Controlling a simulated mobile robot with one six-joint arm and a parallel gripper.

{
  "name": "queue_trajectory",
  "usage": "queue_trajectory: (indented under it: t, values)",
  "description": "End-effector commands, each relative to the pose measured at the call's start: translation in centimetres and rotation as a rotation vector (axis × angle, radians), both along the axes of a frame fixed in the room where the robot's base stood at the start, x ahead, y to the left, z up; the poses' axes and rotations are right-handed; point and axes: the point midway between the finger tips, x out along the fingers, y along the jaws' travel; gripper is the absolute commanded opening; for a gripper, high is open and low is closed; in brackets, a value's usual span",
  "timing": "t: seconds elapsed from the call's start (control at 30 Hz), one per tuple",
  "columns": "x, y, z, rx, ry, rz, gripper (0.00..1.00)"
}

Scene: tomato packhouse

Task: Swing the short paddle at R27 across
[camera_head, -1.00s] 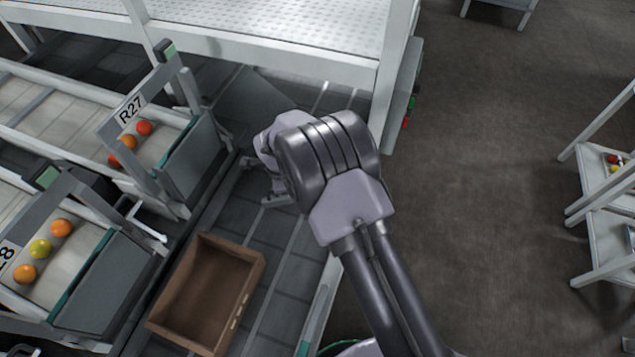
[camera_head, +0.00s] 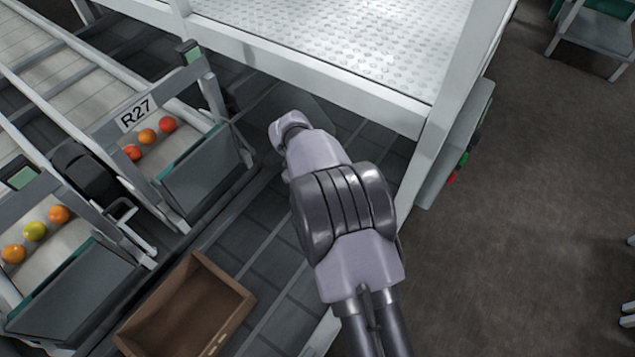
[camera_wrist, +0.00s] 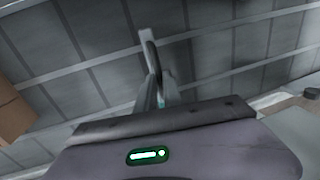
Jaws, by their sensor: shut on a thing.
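The lane sign R27 (camera_head: 136,113) hangs on a grey frame at the end of a sloping chute with several orange and red tomatoes (camera_head: 147,136). A dark grey plate (camera_head: 312,108), perhaps the short paddle, shows partly behind my arm, over the dark conveyor to the right of R27. My gripper (camera_wrist: 156,78) points at the conveyor in the wrist view, its fingers close together on a narrow pale grey bar (camera_wrist: 147,38). Whether this bar belongs to the plate cannot be told. In the head view my arm hides the fingertips.
An empty brown crate (camera_head: 232,325) is on the conveyor in front; its edge also shows in the wrist view (camera_wrist: 12,112). Another tomato chute is at left.

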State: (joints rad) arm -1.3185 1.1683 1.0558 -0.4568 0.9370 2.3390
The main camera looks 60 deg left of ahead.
Motion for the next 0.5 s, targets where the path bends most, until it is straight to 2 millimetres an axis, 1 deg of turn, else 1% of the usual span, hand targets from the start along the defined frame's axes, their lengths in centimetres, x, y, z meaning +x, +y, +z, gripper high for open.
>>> queue_trajectory:
  t: [0.4, 0.43, 0.5]
  values:
    - [0.25, 0.04, 0.04, 0.001, -0.004, -0.005, 0.00]
    - [0.26, 0.05, 0.04, 0.002, -0.004, -0.005, 0.15]
    - [0.26, 0.05, 0.04, 0.002, -0.004, -0.005, 0.28]
